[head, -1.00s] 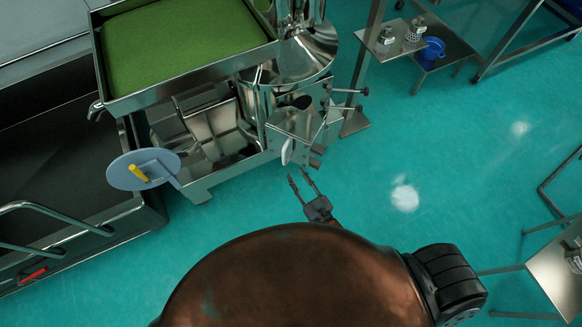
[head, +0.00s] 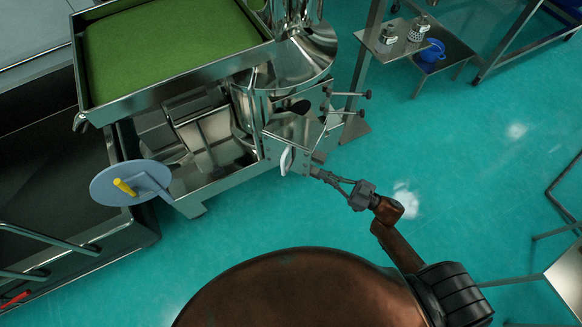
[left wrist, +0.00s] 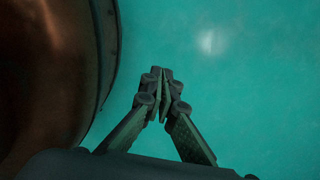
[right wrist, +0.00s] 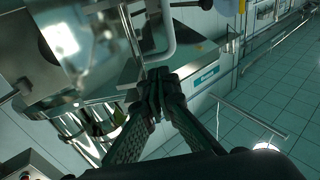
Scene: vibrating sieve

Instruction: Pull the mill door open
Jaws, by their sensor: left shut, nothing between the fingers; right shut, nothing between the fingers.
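The mill (head: 290,60) is a shiny steel machine at the upper middle of the head view. Its door (head: 275,150) is a steel panel low on the front, with a pale upright handle (head: 286,160). The handle shows as a pale loop (right wrist: 171,40) in the right wrist view. My right gripper (head: 316,173) is shut and empty, its tips just right of the handle by the machine's lower right edge; its shut fingers (right wrist: 158,80) lie below the loop. I cannot tell whether they touch, or how far the door stands open. My left gripper (left wrist: 163,75) is shut and empty over floor.
A tray of green material (head: 165,45) stands at the upper left, with a grey disc with yellow handle (head: 125,187) below it. Clamp knobs (head: 366,95) stick out right of the mill. A shelf (head: 400,40) holds small containers.

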